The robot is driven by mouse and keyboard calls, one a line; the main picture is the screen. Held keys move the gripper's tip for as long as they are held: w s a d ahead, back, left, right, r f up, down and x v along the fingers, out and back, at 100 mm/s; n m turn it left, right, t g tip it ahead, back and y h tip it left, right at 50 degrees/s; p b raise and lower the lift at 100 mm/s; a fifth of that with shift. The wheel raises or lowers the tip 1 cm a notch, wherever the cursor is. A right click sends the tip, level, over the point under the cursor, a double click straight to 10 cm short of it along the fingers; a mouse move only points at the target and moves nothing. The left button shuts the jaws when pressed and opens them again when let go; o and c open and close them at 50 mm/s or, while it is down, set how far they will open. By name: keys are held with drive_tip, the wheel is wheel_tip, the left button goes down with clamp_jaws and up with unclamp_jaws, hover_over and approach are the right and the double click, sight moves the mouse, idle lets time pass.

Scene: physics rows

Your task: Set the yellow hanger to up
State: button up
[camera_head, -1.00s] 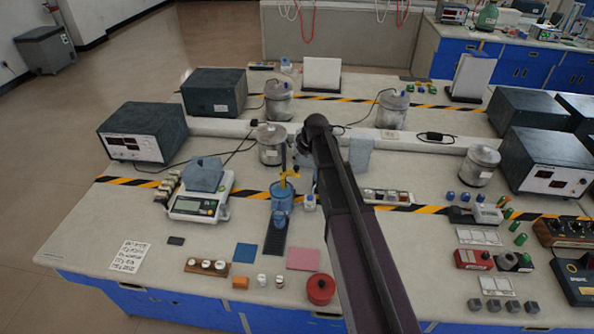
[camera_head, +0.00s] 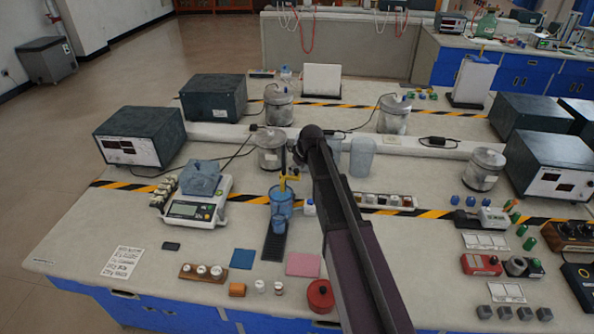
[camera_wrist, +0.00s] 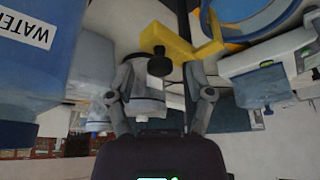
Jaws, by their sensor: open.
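The yellow hanger (camera_head: 289,178) stands at the top of a dark upright post (camera_head: 283,163), above a blue container (camera_head: 281,202) in the middle of the bench. In the wrist view the yellow hanger (camera_wrist: 182,42) spans the upper middle, with a dark round knob (camera_wrist: 158,65) on its near end. My gripper (camera_wrist: 160,88) is open, its two fingers apart just below the hanger in that picture, and nothing is held. I cannot tell whether a finger touches the hanger. In the head view my arm hides most of the gripper.
A blue container with a WATER label (camera_wrist: 35,45) is close at left in the wrist view, and a blue ring (camera_wrist: 250,15) is at upper right. A balance (camera_head: 190,211) stands left of the post, and a small white bottle (camera_head: 309,207) right of it.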

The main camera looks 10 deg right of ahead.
clamp_jaws()
drive_tip(key=shift+r, duration=0.1)
wheel_tip(320, 180, up, 10)
drive_tip(key=p, duration=1)
drive_tip(key=shift+w, duration=0.1)
unclamp_jaws()
drive_tip(key=shift+f, duration=0.2)
